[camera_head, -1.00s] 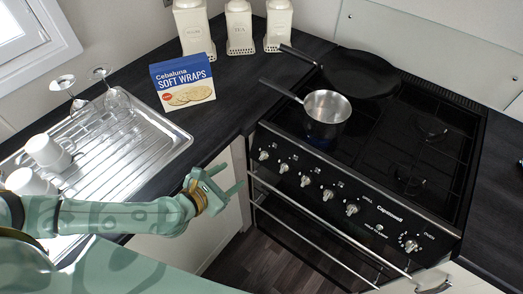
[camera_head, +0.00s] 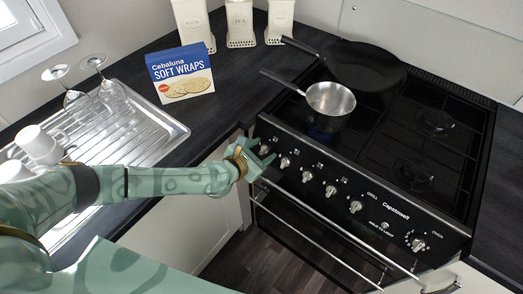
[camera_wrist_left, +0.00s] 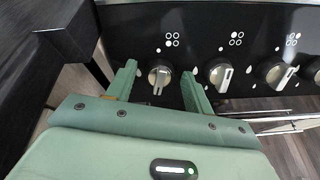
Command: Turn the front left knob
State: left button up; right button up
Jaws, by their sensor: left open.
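The leftmost silver knob (camera_head: 265,149) is on the black front panel of the stove (camera_head: 345,190). In the left wrist view the knob (camera_wrist_left: 159,76) sits between my two fingers, its grip bar roughly upright. A four-circle burner mark is printed above it. My left gripper (camera_head: 266,155) is open at the panel's left end, with one fingertip on each side of the knob in the left wrist view (camera_wrist_left: 160,80). I cannot tell whether the fingers touch it. My right gripper is not in view.
More knobs (camera_wrist_left: 220,76) run to the right. A saucepan (camera_head: 331,99) stands on the hob with a blue glow beneath it, and a dark frying pan (camera_head: 365,68) behind. An oven rail (camera_head: 330,232) lies below. A drainer (camera_head: 150,150) and wraps box (camera_head: 181,75) are left.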

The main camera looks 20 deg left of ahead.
pick_arm(q)
jog(key=c, duration=0.9)
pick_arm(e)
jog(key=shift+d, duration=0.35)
pick_arm(q)
jog(key=shift+c, duration=0.2)
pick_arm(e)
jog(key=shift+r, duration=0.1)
